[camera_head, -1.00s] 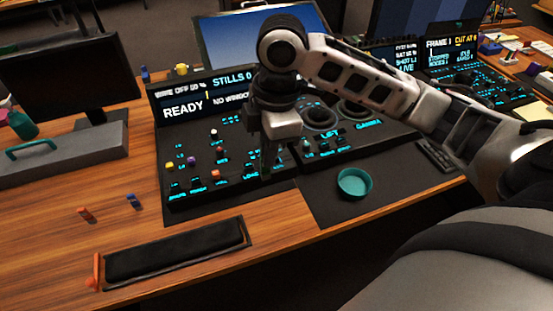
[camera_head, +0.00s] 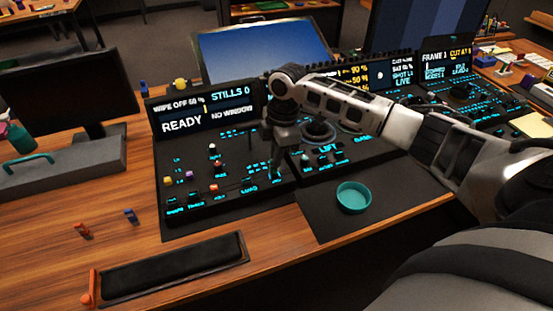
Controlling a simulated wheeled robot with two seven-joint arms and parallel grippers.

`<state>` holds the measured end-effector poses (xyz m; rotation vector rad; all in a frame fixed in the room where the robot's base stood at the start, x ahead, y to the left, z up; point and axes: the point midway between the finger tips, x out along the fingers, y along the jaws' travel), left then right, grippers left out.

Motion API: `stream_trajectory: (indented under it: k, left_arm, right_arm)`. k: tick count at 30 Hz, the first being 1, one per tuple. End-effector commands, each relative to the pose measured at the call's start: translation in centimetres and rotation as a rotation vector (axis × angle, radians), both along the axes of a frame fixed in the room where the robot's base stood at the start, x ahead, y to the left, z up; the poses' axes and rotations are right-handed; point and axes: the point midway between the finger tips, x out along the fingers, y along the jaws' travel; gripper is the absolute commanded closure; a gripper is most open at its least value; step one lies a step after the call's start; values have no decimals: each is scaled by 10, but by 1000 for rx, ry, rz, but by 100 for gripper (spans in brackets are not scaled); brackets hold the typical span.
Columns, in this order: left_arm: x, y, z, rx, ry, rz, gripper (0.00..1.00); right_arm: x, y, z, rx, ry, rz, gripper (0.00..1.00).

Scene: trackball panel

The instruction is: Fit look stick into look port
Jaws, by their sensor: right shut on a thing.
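My right gripper (camera_head: 276,166) points down over the right part of the left control panel (camera_head: 181,211), close to the panel surface. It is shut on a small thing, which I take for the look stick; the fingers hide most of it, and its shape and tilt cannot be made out. I cannot pick out the look port among the lit labels and keys near the fingertips, nor tell whether the held thing touches the panel. A red stick (camera_head: 82,230) and a blue stick (camera_head: 130,215) stand on the wooden desk at the left. My left gripper is not in view.
A teal round dish (camera_head: 353,197) sits on a dark mat right of the gripper. Coloured knobs (camera_head: 217,170) stand on the panel to its left. A black padded rest (camera_head: 175,269) lies at the desk's front. Screens (camera_head: 262,52) stand behind.

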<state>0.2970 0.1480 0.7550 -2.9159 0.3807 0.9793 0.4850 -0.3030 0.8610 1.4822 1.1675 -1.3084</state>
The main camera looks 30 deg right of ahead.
Motion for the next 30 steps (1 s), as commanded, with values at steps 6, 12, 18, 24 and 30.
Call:
stream_trajectory:
  k: [6, 12, 18, 24, 30]
  left_arm:
    - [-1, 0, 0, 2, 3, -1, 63]
    - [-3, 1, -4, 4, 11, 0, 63]
    - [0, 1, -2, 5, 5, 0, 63]
    - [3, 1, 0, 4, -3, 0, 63]
    - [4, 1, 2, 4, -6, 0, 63]
  right_arm:
    - [-1, 0, -19, -2, 1, -1, 100]
    - [-1, 0, -19, -2, 1, 0, 71]
    - [-1, 0, -19, -2, 1, 0, 71]
    - [0, -1, -9, -1, -2, 0, 71]
    - [-1, -6, 29, -1, -5, -1, 71]
